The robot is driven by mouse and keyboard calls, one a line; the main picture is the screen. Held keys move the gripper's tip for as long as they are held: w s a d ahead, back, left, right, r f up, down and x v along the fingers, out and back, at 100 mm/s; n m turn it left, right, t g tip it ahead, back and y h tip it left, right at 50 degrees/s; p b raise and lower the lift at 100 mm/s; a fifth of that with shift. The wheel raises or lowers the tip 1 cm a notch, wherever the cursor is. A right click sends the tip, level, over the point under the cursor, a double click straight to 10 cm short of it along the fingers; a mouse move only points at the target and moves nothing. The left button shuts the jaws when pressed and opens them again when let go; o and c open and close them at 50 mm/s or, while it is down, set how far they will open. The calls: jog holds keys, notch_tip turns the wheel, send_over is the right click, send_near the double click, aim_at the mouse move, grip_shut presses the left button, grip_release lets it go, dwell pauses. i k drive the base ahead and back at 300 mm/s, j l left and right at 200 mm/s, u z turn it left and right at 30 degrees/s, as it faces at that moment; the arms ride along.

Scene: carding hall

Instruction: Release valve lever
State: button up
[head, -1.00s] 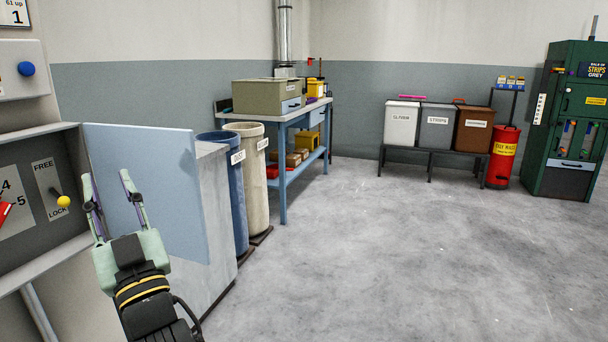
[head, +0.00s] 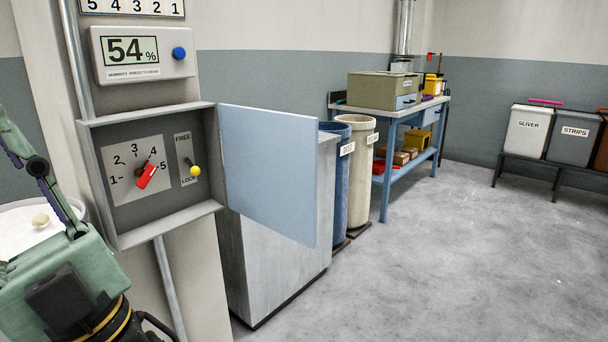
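An open grey wall box (head: 158,222) holds a dial plate numbered 1 to 5 with a red-handled lever (head: 147,177). To its right, a narrow plate reads FREE at the top and LOCK at the bottom. Its small lever with a yellow knob (head: 195,171) sits towards LOCK. My gripper (head: 36,172) is at the left edge, close to the camera and left of the box, apart from both levers. One finger shows, angled up and left; the other is out of frame, so its opening cannot be judged.
The box's blue door (head: 268,175) stands open to the right, in front of a grey cabinet (head: 275,260). A humidity display (head: 130,51) reads 54 %, with a blue button (head: 179,53). A white round surface (head: 25,230) is behind my gripper. Floor at right is clear.

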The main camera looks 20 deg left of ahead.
aim_at(195, 170)
jog(key=u, duration=1.1)
jog(key=i+l+u, duration=0.15)
jog(key=u, duration=0.2)
jog(key=i+l+u, duration=0.1)
jog(key=l+u, duration=0.65)
jog(key=i+l+u, duration=0.1)
jog(key=l+u, duration=0.15)
jog(key=l, duration=0.3)
jog(key=l+u, duration=0.3)
jog(key=l, duration=1.2)
jog(key=k+l+u, duration=0.1)
jog(key=l, duration=0.85)
